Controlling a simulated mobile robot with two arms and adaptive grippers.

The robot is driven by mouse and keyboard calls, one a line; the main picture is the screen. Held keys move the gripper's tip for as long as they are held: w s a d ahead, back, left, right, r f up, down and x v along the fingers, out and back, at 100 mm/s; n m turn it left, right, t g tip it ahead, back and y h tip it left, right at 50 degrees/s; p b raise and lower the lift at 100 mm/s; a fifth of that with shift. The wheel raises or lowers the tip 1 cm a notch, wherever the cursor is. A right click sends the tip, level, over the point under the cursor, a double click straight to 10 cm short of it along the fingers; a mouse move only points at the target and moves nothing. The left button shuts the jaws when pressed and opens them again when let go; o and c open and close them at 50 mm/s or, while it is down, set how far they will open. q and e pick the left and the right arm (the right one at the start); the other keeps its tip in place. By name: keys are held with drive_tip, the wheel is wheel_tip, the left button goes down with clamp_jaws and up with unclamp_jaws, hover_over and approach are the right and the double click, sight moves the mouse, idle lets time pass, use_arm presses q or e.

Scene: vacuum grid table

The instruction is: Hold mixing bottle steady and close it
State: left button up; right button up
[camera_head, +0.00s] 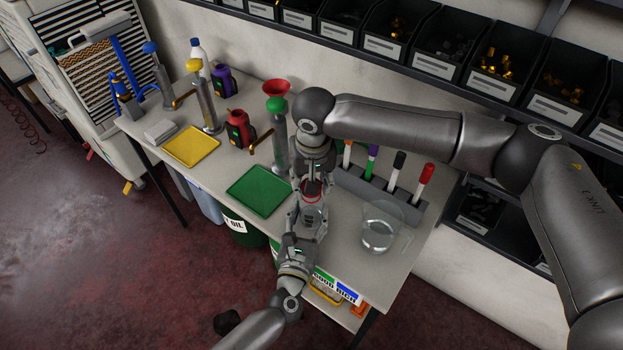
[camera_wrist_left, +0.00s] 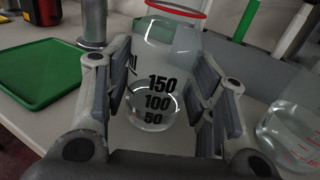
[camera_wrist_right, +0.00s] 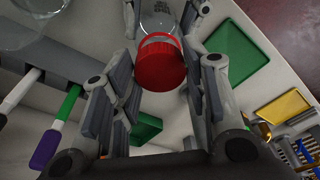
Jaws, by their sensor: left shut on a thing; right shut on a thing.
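The mixing bottle (camera_head: 311,212) is clear, with black 50, 100 and 150 marks, and stands upright over the table's front part. My left gripper (camera_head: 307,222) is shut around its body; the left wrist view shows the bottle (camera_wrist_left: 160,85) between the fingers, with some clear liquid low in it. A red rim (camera_wrist_left: 178,9) shows at its top. I cannot tell how tightly the cap sits.
A beaker (camera_head: 379,232) of clear liquid stands right of the bottle, near a rack (camera_head: 375,195) of several coloured markers. Parts bins (camera_head: 440,45) line the back.

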drive_tip(key=shift+f, duration=0.55)
idle(0.4)
drive_tip(key=m, duration=0.3)
drive_tip(key=shift+a, duration=0.2)
drive_tip(key=m, duration=0.4)
drive_tip(key=shift+h, duration=0.4)
drive_tip(key=m, duration=0.6)
drive_tip(key=shift+a+f+g+h, duration=0.1)
drive_tip(key=shift+a+g+h, duration=0.05)
drive_tip(key=shift+g+h, duration=0.25)
drive_tip(key=m+g, duration=0.1)
drive_tip(key=m, duration=0.6)
drive_tip(key=shift+w, duration=0.1)
drive_tip(key=m, duration=0.6)
drive_tip(key=shift+w+g, duration=0.15)
drive_tip(key=shift+g, duration=0.15)
drive_tip(key=o, duration=0.6)
